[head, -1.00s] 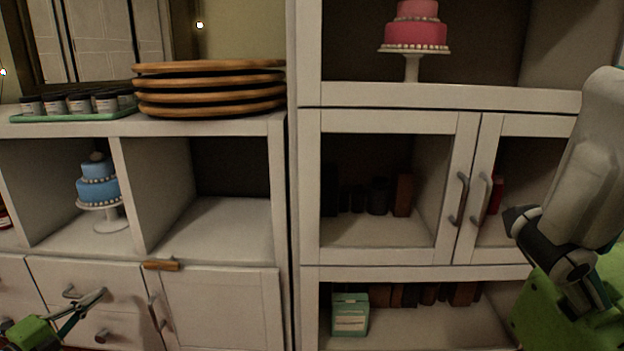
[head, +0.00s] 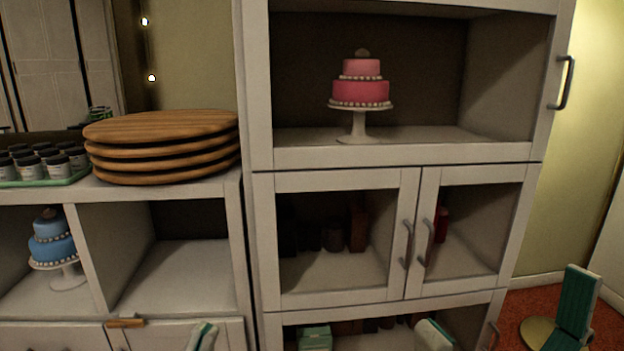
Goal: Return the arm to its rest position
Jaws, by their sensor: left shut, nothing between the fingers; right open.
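My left gripper (head: 203,335) shows only as a narrow cream-and-green tip at the bottom edge, in front of the lower cabinet door. It is shut with nothing in it. My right gripper (head: 506,300) is at the lower right and appears open and empty. One cream-backed finger rises from the bottom edge, and a green-padded finger stands further right. The rest of both grippers and both arms is below the picture.
A pink tiered cake (head: 360,93) stands on the upper shelf. A blue cake (head: 53,240) is in the left cubby. Round wooden boards (head: 162,148) and a tray of jars (head: 40,168) sit on the counter. The cabinet doors (head: 410,240) are shut. Red floor (head: 512,312) shows at right.

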